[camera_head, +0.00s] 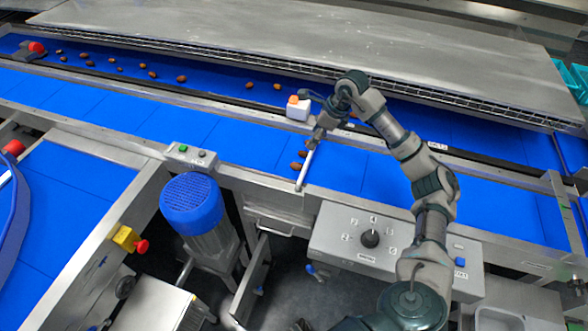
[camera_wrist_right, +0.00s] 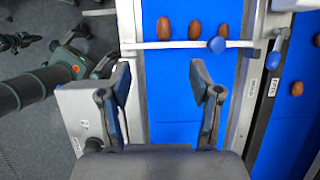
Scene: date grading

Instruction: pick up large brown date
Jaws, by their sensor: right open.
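Three brown dates lie in a row on the near blue belt in the right wrist view: a left one (camera_wrist_right: 164,28), a middle one (camera_wrist_right: 194,30) and a right one (camera_wrist_right: 223,27). I cannot tell which is largest. In the head view, brown dates (camera_head: 296,166) show just left of a pale bar across the belt. My right gripper (camera_wrist_right: 160,78) is open and empty, its fingers spread over bare belt on the opposite side of the bar from the dates. In the head view, the right gripper (camera_head: 316,139) is above the belt near the bar. My left gripper is out of view.
The pale bar (camera_wrist_right: 180,45) has a blue knob (camera_wrist_right: 216,44) near its right end. A white box with an orange top (camera_head: 298,108) stands behind the belt. More dates (camera_head: 181,79) lie on the far belt. A control panel (camera_head: 340,241) stands in front.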

